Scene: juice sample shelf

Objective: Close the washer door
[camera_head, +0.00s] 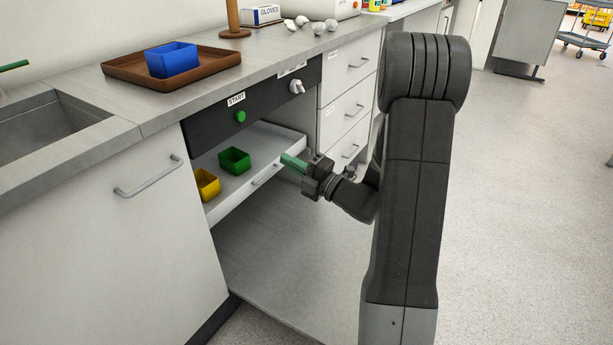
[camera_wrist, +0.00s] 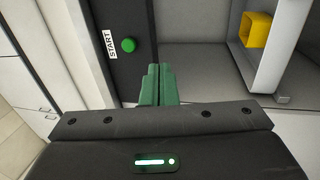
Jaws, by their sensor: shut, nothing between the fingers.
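The washer is the bay under the dark control panel (camera_head: 250,108) with a green start button (camera_head: 241,117). A flat pale grey panel (camera_head: 290,270), which looks like its door, lies folded down and open near the floor. Above it is a white rack (camera_head: 225,207) with a bar handle, holding a green cup (camera_head: 234,160) and a yellow cup (camera_head: 207,184). My gripper (camera_head: 293,163) is shut and empty, in front of the bay near the rack's right end, apart from the door. In the wrist view its green fingers (camera_wrist: 158,85) are together, below the start button (camera_wrist: 128,45).
A brown tray (camera_head: 125,68) with a blue cup (camera_head: 173,60) sits on the counter. Closed drawers (camera_head: 348,105) stand right of the washer and a closed cabinet (camera_head: 115,220) left. A knob (camera_head: 297,87) sticks out of the panel.

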